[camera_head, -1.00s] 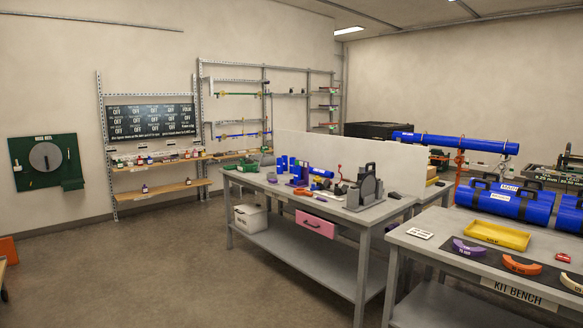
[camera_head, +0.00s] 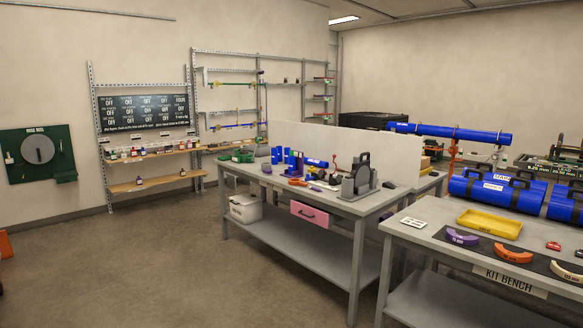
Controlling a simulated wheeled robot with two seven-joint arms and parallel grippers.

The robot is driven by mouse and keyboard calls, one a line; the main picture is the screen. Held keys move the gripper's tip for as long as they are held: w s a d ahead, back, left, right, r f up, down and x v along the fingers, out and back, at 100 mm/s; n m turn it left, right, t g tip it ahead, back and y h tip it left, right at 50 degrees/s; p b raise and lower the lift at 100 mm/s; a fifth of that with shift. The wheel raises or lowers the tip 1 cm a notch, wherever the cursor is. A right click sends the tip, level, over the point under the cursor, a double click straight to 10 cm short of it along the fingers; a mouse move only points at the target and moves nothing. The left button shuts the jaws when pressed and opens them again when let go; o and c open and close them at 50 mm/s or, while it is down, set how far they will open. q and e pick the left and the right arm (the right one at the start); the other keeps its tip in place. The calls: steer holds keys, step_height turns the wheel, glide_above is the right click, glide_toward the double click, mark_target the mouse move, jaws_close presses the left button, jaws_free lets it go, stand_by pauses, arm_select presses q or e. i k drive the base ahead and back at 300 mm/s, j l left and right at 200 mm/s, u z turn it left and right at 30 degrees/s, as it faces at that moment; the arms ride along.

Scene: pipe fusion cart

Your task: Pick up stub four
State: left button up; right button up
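I cannot tell which thing is stub four. Several blue cylindrical pieces (camera_head: 290,158) stand upright on the grey middle workbench (camera_head: 317,244), toward its far left end. A grey cylinder (camera_head: 262,150) is behind them, near a green bin (camera_head: 237,156). Labels on these pieces are too small to read. Neither of my grippers shows in the head view.
The kit bench (camera_head: 430,238) at right holds a yellow tray (camera_head: 489,223) and coloured curved pieces, with large blue cylinders (camera_head: 497,190) behind. Shelves (camera_head: 155,184) stand along the back wall. A white box (camera_head: 245,209) sits under the middle bench. The floor (camera_head: 150,270) at left is clear.

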mark_target(292, 159)
steer(key=i, duration=0.85)
steer(key=i+u, duration=0.2)
steer(key=i, duration=0.5)
steer(key=i+u, duration=0.2)
steer(key=i, duration=0.5)
steer(key=i+l+u, duration=0.2)
steer(key=i, duration=0.45)
steer(key=i+u, duration=0.35)
steer(key=i, duration=1.3)
